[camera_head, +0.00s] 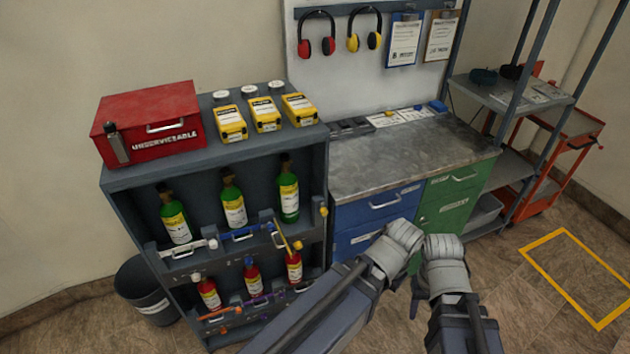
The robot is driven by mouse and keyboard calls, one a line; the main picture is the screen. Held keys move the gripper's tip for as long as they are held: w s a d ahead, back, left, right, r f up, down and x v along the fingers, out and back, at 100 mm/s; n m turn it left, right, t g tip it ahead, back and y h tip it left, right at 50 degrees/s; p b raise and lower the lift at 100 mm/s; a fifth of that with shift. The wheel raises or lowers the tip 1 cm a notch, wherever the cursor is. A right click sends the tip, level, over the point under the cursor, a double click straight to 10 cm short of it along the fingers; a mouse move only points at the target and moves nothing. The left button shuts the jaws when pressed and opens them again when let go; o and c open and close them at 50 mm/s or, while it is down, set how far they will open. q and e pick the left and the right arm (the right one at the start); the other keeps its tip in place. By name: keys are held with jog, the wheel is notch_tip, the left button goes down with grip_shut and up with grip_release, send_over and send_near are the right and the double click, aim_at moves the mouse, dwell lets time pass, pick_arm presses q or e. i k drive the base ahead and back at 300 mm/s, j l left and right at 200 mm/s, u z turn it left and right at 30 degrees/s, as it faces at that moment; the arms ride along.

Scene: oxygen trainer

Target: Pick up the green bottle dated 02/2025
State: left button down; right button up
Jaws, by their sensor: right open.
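Three green bottles with yellow-and-white labels stand upright on the upper shelf of the grey rack: the left bottle (175,218), the middle bottle (233,200) and the right bottle (288,192). The label dates are too small to read. A latch bar runs in front of them; a yellow-orange bar (287,236) sticks up at an angle on the right. My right gripper (444,262) is open and apart from the bottles, in front of the drawer cabinet. My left gripper (400,240) is just left of it, also away from the bottles; its jaws are not clear.
Red bottles (252,280) stand on the shelf below. A red box (150,120) and yellow cases (265,114) sit on the rack's top. A dark bin (147,295) stands at left. A workbench (410,155) with blue and green drawers is beside the rack.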

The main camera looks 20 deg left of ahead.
aim_at(286, 180)
jog(key=u, duration=1.2)
